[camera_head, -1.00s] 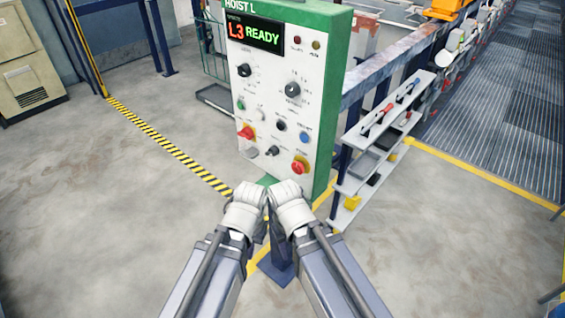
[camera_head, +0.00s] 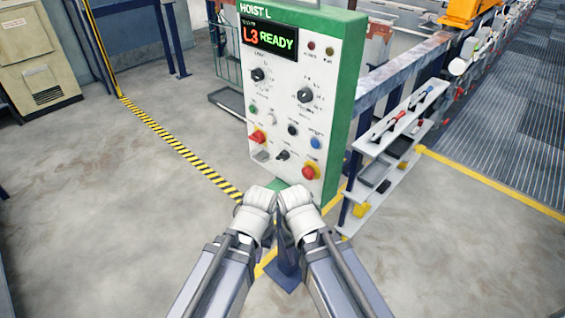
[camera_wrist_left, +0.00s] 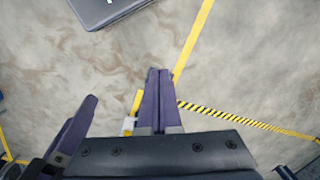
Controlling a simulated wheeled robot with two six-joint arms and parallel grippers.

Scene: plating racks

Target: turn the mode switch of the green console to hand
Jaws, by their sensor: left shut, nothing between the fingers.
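The green console (camera_head: 345,100) stands ahead of me, with a white front panel and a lit "L3 READY" display. Two black rotary knobs sit in its upper part, a left one (camera_head: 258,74) and a right one (camera_head: 305,95). A smaller dark switch (camera_head: 282,155) sits low on the panel. Their labels are too small to read, so I cannot tell which is the mode switch. My left gripper (camera_wrist_left: 157,75) is shut and empty. In the head view it is below the panel, apart from the controls. My right gripper (camera_head: 295,195) is beside it, its fingers hidden.
A shelf rack (camera_head: 395,130) with tools stands close at right. A beige cabinet (camera_head: 35,60) is far left. The floor at left is open.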

